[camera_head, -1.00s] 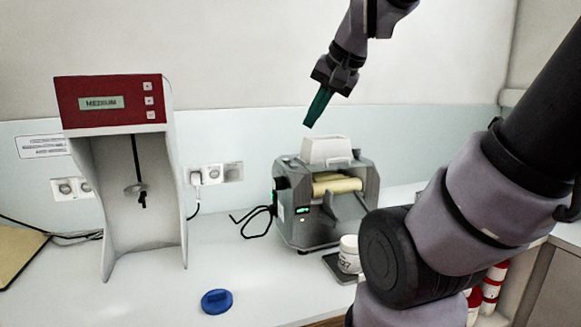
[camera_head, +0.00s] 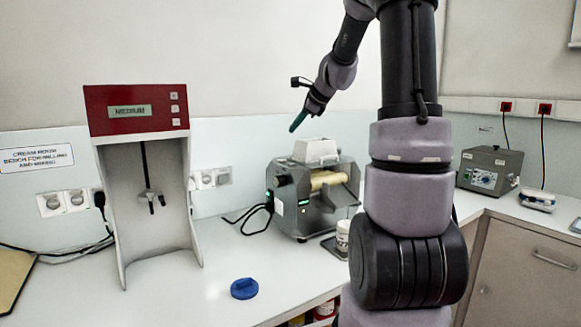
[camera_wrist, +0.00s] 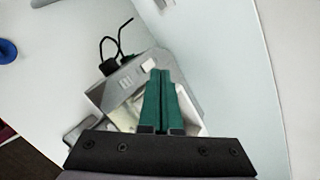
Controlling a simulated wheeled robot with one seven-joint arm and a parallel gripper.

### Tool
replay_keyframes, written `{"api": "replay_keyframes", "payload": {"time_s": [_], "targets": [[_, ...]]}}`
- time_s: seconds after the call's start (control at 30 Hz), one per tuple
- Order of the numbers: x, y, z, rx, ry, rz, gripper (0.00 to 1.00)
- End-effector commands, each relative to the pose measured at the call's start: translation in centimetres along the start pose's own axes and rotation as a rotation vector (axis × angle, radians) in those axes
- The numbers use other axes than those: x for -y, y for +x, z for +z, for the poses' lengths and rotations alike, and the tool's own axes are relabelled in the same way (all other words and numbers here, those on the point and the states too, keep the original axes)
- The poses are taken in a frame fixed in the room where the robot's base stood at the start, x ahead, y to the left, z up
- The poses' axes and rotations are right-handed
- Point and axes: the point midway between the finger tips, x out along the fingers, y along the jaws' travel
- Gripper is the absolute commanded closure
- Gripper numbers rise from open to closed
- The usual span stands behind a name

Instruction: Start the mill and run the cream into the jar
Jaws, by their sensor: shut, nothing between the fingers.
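The grey mill (camera_head: 312,198) stands on the bench with a white hopper (camera_head: 316,151) on top and pale yellow rollers at its front. A small green light (camera_head: 304,203) shows on its left front. The white jar (camera_head: 343,236) stands on a dark pad at the mill's front right, partly hidden by my arm. My gripper (camera_head: 297,124) has green fingers, is shut and empty, and is in the air above and left of the hopper. In the wrist view the closed fingers (camera_wrist: 160,100) hide part of the mill (camera_wrist: 125,88) below.
A blue lid (camera_head: 244,288) lies on the bench front. A red-topped stirrer stand (camera_head: 137,110) reading MEDIUM is at the left. A black cable lies left of the mill. A grey box instrument (camera_head: 489,169) and a small scale (camera_head: 538,199) are on the right bench.

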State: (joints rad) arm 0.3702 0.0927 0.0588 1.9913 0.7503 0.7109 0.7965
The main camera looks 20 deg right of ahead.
Motion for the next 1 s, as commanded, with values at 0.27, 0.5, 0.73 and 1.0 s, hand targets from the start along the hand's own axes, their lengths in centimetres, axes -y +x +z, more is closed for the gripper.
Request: {"api": "replay_keyframes", "payload": {"time_s": [0.27,0.5,0.73,1.0], "targets": [[0.0,0.0,0.0,0.000,0.002,-0.001,1.00],[-0.6,0.8,-0.6,0.000,0.002,0.001,1.00],[-2.2,3.0,-2.2,0.001,0.004,0.002,1.00],[-3.9,5.3,-3.9,0.000,0.001,0.002,1.00]]}}
